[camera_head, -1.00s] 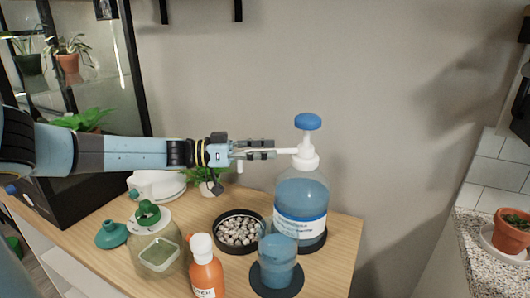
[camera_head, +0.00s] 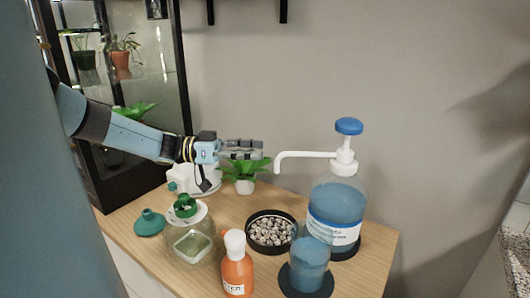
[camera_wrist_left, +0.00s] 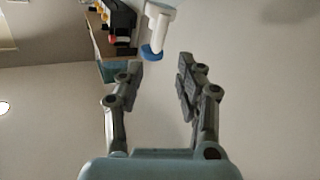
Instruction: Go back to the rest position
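My left gripper (camera_head: 243,149) hangs above the wooden cabinet top, over the small potted plant and left of the pump bottle's spout. In the left wrist view its two fingers (camera_wrist_left: 160,75) are spread apart with nothing between them. The pump bottle (camera_head: 338,200) with blue liquid stands upright at the right of the top; its white spout points left, just right of the fingertips and apart from them. Its blue pump head (camera_wrist_left: 151,53) shows beyond the fingers in the wrist view. My right gripper is in neither view.
On the cabinet top (camera_head: 372,248) stand a cup of blue liquid (camera_head: 309,264), an orange bottle (camera_head: 237,268), a bowl of pebbles (camera_head: 270,231), a glass jar (camera_head: 192,246), a green stopper (camera_head: 150,222) and a small potted plant (camera_head: 245,172). A dark glass cabinet (camera_head: 170,75) stands at the back left.

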